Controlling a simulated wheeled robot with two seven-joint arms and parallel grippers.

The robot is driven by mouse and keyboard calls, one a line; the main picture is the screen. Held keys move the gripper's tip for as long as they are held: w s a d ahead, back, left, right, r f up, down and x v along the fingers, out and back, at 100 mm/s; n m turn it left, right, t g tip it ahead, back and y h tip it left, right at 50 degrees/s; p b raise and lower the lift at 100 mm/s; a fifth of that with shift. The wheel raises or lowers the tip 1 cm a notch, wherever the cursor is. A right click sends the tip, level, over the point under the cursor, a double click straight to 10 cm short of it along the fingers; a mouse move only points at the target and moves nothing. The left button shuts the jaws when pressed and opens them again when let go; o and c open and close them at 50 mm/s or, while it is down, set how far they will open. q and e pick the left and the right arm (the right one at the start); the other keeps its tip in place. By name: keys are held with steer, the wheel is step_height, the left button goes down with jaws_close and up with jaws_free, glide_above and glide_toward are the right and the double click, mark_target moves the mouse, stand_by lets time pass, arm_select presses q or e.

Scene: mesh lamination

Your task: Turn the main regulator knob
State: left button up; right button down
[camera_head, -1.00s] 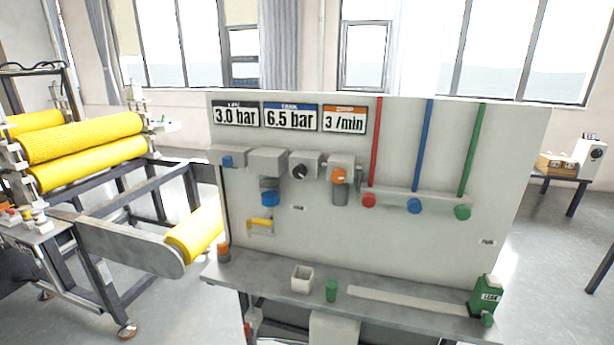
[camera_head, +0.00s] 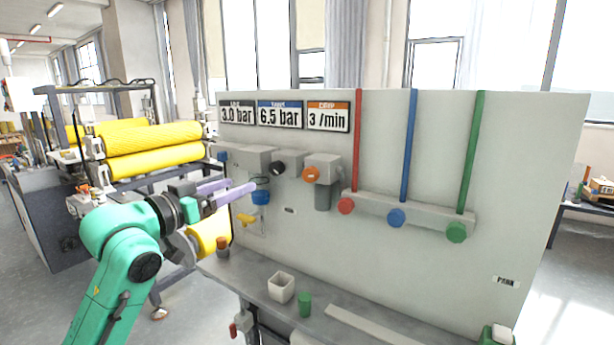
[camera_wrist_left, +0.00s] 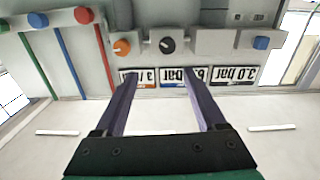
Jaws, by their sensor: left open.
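The grey-white panel (camera_head: 520,180) carries a row of regulator housings with a blue knob (camera_head: 222,156) at the left, a black knob (camera_head: 278,168) and an orange knob (camera_head: 311,173). No label marks which one is the main regulator knob. In the left wrist view, seen upside down, the black knob (camera_wrist_left: 167,45) lies beyond the gap between my fingers, with the orange knob (camera_wrist_left: 122,46) and blue knob (camera_wrist_left: 261,43) to either side. My left gripper (camera_head: 241,185) is open and empty in front of the panel's left part, apart from the knobs. My right gripper is out of view.
Displays (camera_head: 280,115) read 3.0 bar, 6.5 bar and 3 /min. Red (camera_head: 346,205), blue (camera_head: 397,218) and green (camera_head: 456,232) knobs sit below coloured pipes. A yellow lever (camera_head: 246,219) is low at left.

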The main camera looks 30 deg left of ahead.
mark_target(274, 169)
arm_select(q)
steer(key=w+p, duration=0.1)
steer(key=w, duration=0.3)
steer(key=w+a+p, duration=0.1)
steer(key=w+p, duration=0.1)
steer(key=w, duration=0.2)
steer(key=w+p, duration=0.1)
steer(key=w, duration=0.3)
steer(key=shift+w+a+p, duration=0.35)
steer(key=shift+a+p, duration=0.05)
steer(key=shift+w+a+f, duration=0.15)
steer(key=shift+w, duration=0.2)
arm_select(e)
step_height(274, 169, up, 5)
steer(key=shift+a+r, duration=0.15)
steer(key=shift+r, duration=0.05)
arm_select(q)
steer(key=c, duration=0.4)
jaws_close()
